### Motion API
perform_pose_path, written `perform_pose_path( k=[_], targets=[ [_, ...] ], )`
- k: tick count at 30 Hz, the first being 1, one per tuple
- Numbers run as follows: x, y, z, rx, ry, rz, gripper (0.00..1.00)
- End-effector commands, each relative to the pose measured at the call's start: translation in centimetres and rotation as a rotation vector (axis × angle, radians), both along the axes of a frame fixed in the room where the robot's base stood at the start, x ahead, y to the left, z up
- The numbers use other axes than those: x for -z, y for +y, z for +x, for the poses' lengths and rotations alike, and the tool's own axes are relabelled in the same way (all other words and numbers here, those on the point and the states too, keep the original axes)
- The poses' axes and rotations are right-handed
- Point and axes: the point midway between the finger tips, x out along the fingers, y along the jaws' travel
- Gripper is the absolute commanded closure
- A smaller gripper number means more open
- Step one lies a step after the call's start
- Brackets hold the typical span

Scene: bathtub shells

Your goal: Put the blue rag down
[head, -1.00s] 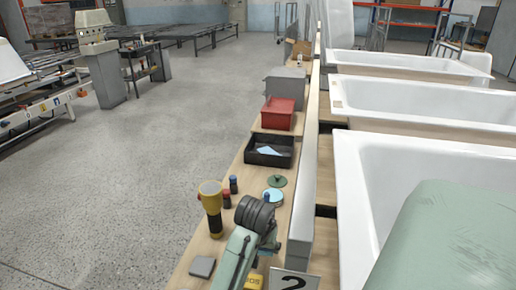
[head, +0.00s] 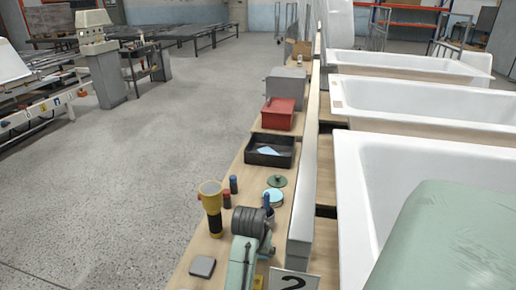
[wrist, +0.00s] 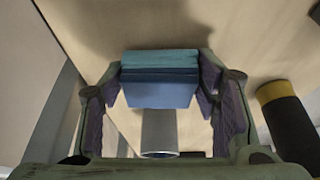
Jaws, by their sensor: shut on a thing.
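The blue rag (wrist: 158,92) shows in the wrist view as a folded block, teal on top and brighter blue below. It sits between the two fingers of my gripper (wrist: 160,76), which is shut on it. Wooden bench top (wrist: 135,22) shows around it; I cannot tell whether the rag touches the wood. In the head view my arm reaches over the near part of the bench (head: 222,256), and the gripper and held rag are hidden there.
Beyond are a black tray (head: 270,163) and red bin (head: 278,114). White bathtubs (head: 352,185) line the right.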

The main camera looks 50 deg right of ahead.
Motion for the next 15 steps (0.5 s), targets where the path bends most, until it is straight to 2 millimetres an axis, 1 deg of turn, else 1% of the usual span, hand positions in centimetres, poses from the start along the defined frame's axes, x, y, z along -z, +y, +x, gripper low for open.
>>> perform_pose_path(
  k=[5,15],
  targets=[
    [0.2,0.0,0.0,-0.001,0.000,0.000,0.70],
    [1.4,0.1,0.0,-0.001,0.004,0.004,0.70]
  ],
)
